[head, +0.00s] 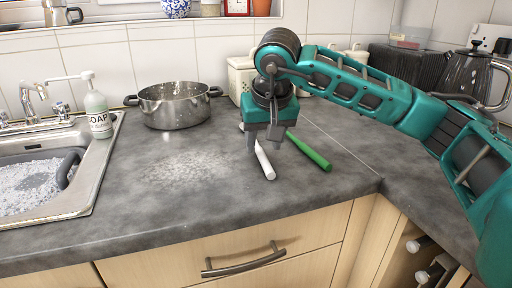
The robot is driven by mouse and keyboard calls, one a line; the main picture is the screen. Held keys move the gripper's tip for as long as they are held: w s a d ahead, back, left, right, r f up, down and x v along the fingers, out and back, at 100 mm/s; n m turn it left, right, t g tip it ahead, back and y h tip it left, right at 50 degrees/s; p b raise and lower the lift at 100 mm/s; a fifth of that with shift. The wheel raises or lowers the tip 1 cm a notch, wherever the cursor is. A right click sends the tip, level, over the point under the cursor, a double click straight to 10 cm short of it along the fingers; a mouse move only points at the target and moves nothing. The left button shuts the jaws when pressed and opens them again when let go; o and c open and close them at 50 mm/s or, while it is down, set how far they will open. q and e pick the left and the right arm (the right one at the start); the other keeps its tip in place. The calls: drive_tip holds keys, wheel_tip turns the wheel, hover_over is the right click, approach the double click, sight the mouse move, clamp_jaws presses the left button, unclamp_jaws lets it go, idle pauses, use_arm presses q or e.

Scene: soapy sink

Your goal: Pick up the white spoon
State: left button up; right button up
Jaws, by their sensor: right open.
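A white stick-like handle (264,163), which looks like the white spoon, lies on the grey counter just in front of my right gripper. Its far end is hidden behind the gripper. My right gripper (264,149) points down over the white handle with its fingers spread and empty. One finger overlaps the handle in the picture; I cannot tell whether they touch. My left gripper does not show.
A green handled utensil (309,151) lies close to the right of the gripper. A steel pot (174,106) stands at the back left. A soap bottle (97,109) stands by the foamy sink (97,172). A kettle (466,73) is at the right. The front middle counter is clear.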

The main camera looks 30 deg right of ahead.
drive_tip(key=shift+x, duration=1.25)
drive_tip(key=shift+c, duration=0.3)
drive_tip(key=shift+f, duration=0.1)
clamp_jaws()
